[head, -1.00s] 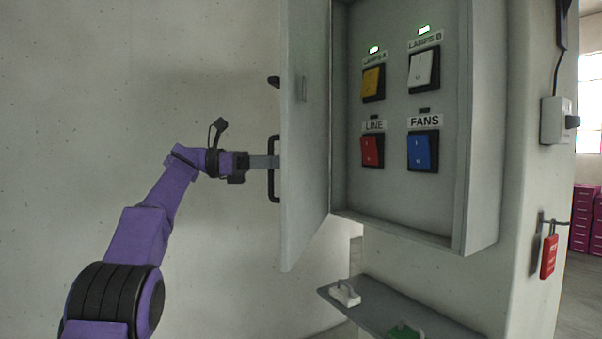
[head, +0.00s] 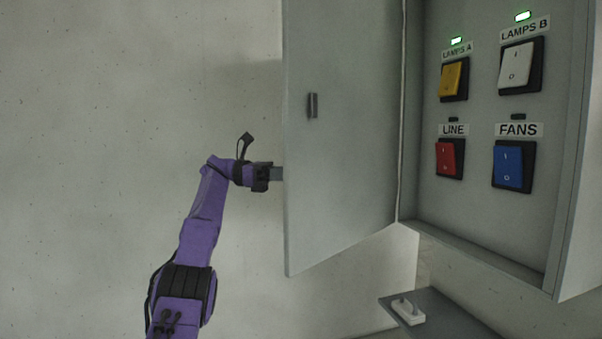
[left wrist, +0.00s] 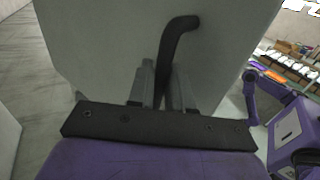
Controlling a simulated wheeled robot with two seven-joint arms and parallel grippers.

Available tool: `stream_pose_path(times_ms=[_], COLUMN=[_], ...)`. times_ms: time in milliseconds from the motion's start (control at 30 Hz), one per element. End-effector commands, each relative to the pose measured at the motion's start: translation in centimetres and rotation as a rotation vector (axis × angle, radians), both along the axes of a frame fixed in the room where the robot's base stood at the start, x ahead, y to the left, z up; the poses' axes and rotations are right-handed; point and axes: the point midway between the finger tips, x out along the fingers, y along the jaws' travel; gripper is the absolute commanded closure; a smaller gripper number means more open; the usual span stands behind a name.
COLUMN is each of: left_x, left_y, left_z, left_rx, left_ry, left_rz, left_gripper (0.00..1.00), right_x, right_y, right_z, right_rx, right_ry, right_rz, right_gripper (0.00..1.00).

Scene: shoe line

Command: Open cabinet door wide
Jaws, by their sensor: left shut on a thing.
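The grey cabinet door (head: 345,140) stands swung open to the left in the head view, showing its inner face with a small latch (head: 312,105). My left gripper (head: 277,174) reaches behind the door's free edge, its fingertips hidden there. In the left wrist view, the black bar handle (left wrist: 180,28) on the door's outer face (left wrist: 95,45) runs down between the fingers of my left gripper (left wrist: 164,82), which is shut on it. The cabinet (head: 475,262) shows its switch panel inside. My right gripper is not in view.
The panel holds a yellow switch (head: 452,79), a white switch (head: 516,66), a red switch (head: 447,158) and a blue switch (head: 508,167). Below is a grey shelf (head: 450,320) with a white-handled item (head: 408,312). Bare wall lies left of the door.

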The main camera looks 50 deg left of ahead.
Motion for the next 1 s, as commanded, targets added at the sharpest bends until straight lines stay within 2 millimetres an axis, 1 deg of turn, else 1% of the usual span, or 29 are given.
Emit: stream_pose_path(times_ms=[33, 267, 300, 333, 567, 633, 733, 833, 900, 1000], left_x=[0.1, 0.1, 0.1, 0.1, 0.1, -0.1, -0.9, -2.1, -3.0, -3.7], left_y=[0.1, 0.1, 0.1, 0.1, 0.1, 0.3, 1.5, 3.2, 4.3, 5.3], left_z=[-0.3, -0.4, -0.4, -0.4, -0.3, -0.1, 0.3, 0.6, 0.6, 0.3], left_rx=[0.002, 0.003, 0.002, 0.002, 0.002, 0.000, 0.000, -0.001, -0.001, 0.000], left_ry=[0.007, 0.011, 0.010, 0.010, 0.008, 0.008, 0.010, 0.013, 0.012, 0.014], left_rz=[0.004, 0.005, 0.005, 0.005, 0.004, 0.004, 0.007, 0.007, 0.008, 0.006], left_gripper=[1.00, 1.00, 0.68, 0.64, 0.64, 0.64, 0.64, 0.64, 0.64, 0.64], right_x=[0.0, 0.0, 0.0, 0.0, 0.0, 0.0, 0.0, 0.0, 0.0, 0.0], right_y=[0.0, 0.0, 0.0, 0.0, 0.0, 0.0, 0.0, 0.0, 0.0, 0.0], right_z=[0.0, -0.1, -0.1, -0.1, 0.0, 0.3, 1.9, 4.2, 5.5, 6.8], right_rx=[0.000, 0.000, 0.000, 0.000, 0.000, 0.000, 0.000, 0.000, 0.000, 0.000], right_ry=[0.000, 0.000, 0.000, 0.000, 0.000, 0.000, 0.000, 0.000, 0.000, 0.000], right_rz=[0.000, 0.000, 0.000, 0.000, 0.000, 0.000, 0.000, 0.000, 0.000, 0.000], right_gripper=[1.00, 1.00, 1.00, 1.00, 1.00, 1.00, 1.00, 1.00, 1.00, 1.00])
